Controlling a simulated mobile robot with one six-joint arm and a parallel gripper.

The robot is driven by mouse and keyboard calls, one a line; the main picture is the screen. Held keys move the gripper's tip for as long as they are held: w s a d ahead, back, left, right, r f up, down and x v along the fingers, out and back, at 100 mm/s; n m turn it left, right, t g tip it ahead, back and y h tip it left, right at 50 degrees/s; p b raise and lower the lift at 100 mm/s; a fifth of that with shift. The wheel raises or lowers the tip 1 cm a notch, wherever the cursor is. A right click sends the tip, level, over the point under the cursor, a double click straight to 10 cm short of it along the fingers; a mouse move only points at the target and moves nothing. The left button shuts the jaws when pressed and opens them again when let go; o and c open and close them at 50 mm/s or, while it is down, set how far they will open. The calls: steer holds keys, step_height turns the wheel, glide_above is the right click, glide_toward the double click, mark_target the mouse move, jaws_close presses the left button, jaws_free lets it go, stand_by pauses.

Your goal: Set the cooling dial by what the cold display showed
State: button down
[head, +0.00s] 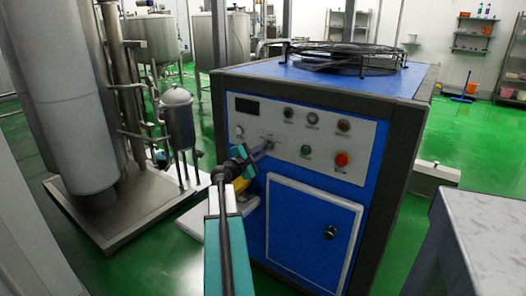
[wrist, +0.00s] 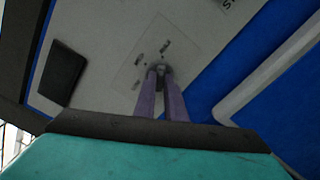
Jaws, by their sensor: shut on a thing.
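The blue cooling unit (head: 390,88) has a pale control panel (head: 340,122) on its front. My gripper (head: 266,147) reaches the panel's lower left part. In the wrist view, its two purple fingers (wrist: 162,76) are shut on a small grey dial (wrist: 162,68), which they partly cover. Printed marks surround the dial on a label plate, too small to read. A dark display (head: 247,106) is at the panel's upper left; no reading shows on it.
The panel also has several dark knobs, a green button (head: 305,150) and a red button (head: 341,159). A blue door (head: 312,225) is below. A tank on a steel skid stands at left, and a pale table (head: 490,225) at right. Green floor lies between.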

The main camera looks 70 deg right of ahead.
steer(key=c, duration=1.8)
jaws_free()
steer(key=shift+v, duration=6.9)
